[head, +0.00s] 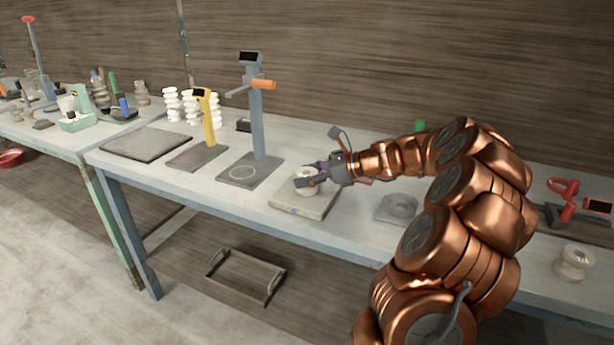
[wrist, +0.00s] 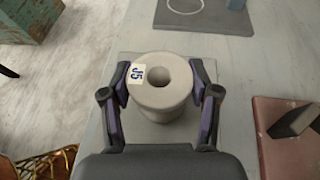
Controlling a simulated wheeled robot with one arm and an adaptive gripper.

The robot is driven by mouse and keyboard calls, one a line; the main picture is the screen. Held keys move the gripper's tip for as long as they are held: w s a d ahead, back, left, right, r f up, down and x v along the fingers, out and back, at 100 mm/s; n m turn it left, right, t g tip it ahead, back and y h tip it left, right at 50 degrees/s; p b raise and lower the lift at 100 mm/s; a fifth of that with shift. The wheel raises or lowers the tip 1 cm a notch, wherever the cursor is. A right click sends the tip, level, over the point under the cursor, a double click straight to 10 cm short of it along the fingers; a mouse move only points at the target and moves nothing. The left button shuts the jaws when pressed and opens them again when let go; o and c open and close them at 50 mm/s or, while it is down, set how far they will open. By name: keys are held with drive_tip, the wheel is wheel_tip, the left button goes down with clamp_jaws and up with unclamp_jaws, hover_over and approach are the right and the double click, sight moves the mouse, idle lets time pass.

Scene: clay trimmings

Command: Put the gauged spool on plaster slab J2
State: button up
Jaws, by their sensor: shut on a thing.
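A pale grey spool (head: 306,187) with a central hole is held upright between the fingers of my gripper (head: 313,179). In the wrist view the spool (wrist: 164,95) sits between both fingers of the gripper (wrist: 161,88), and a label on its top seems to read J5. A light grey square slab (head: 305,205) lies directly below the spool; it also shows in the wrist view (wrist: 124,58). The slab has a small bluish mark on its front edge, too small to read. I cannot tell whether the spool touches the slab.
A grey gauge stand (head: 258,125) with an orange handle is left of the slab, with a yellow stand (head: 208,120) beyond. A recessed grey pad (head: 398,207) is to the right. Another spool (head: 574,262) stands at far right. The bench's front edge is close.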

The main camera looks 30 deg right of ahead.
drive_tip(key=o, duration=1.4)
drive_tip(key=shift+f, duration=0.1)
